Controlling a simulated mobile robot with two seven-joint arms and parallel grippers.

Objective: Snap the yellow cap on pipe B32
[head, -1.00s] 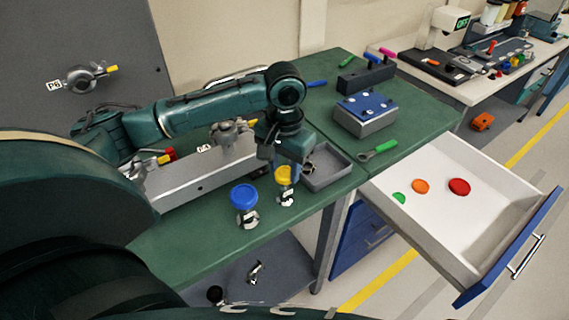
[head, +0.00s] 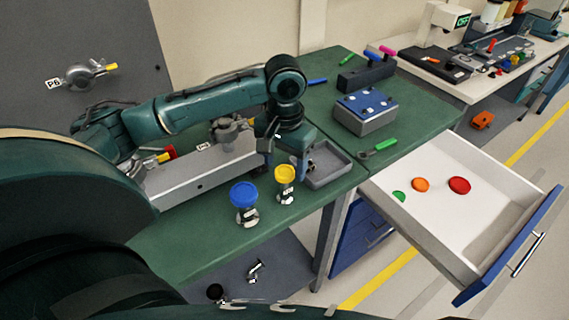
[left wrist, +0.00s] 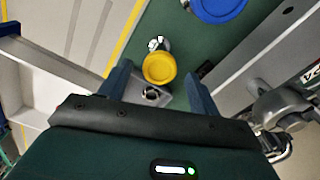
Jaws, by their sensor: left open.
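A yellow cap (head: 285,172) sits level on top of a short upright metal pipe piece (head: 286,193) on the green bench. I cannot read the label or tell whether the cap is fully seated. The yellow cap (left wrist: 159,67) also shows in the left wrist view, just beyond and between the fingertips. My left gripper (head: 286,162) is open and empty close behind the cap; its spread fingers (left wrist: 158,84) show in the left wrist view. My right gripper is not in view.
A blue-capped pipe piece (head: 244,195) stands just left of the yellow one. A grey tray (head: 330,172) and a long metal rail (head: 205,178) lie close by. An open drawer (head: 425,220) holds green, orange and red caps. A green-handled tool (head: 383,146) lies on the bench.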

